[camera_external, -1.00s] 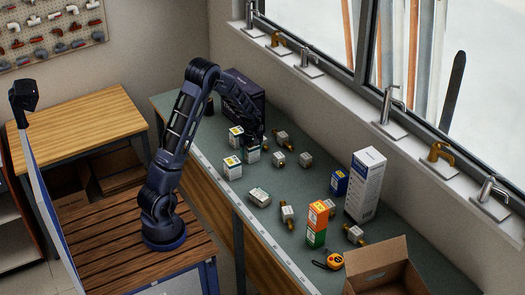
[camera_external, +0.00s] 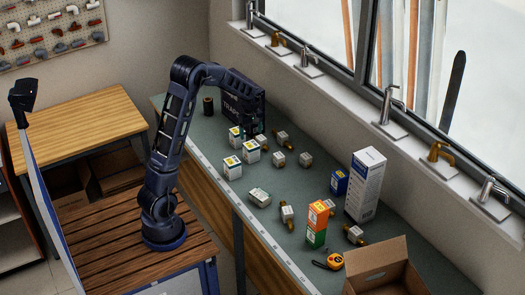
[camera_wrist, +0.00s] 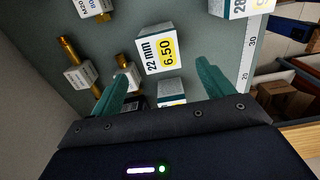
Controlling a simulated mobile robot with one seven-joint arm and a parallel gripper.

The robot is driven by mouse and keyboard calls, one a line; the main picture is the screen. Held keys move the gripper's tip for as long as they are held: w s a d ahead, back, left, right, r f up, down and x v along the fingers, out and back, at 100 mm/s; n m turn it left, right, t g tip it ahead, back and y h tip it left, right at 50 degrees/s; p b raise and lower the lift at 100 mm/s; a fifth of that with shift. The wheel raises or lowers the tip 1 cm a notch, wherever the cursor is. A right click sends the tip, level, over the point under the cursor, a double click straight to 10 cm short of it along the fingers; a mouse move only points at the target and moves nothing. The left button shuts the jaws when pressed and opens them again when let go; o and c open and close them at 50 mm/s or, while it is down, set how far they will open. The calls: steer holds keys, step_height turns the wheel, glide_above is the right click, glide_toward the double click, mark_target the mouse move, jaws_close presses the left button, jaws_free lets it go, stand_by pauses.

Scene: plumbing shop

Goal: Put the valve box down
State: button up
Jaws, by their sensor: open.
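A white valve box (camera_external: 251,152) with a yellow label stands on the green bench mat, within a group of similar small boxes. In the wrist view this valve box (camera_wrist: 158,45) reads "22 mm 6.50" and lies just beyond and between my fingertips. My gripper (camera_wrist: 164,70) is open and empty, with its two teal fingers spread apart. In the external view my gripper (camera_external: 250,125) hangs above and behind the box, hard to make out against a dark carton. A second white box (camera_wrist: 172,92) is partly hidden by my gripper's body.
Another white box (camera_external: 232,169) stands near the ruled front edge; one (camera_external: 236,137) is behind. The dark carton (camera_external: 241,97) stands at the back. Brass-ended valves (camera_external: 282,137) lie to the right. The orange and green boxes (camera_external: 317,225) and cardboard box (camera_external: 378,268) are farther right.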

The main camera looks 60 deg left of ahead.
steer(key=s+d+r+m+t, duration=0.2)
steer(key=s+d+r+m, duration=0.7)
steer(key=s+d+r, duration=0.6)
steer(key=s+d+r+m+t, duration=0.1)
steer(key=s+d+m, duration=0.3)
steer(key=s, duration=0.5)
steer(key=s+d+r+m+t, duration=0.1)
steer(key=s+d+r+m, duration=0.2)
steer(key=s, duration=0.7)
steer(key=shift+d+m+t, duration=0.3)
steer(key=shift+d+m, duration=0.2)
steer(key=shift+m, duration=0.5)
steer(key=shift+o, duration=0.4)
steer(key=shift+w, duration=0.1)
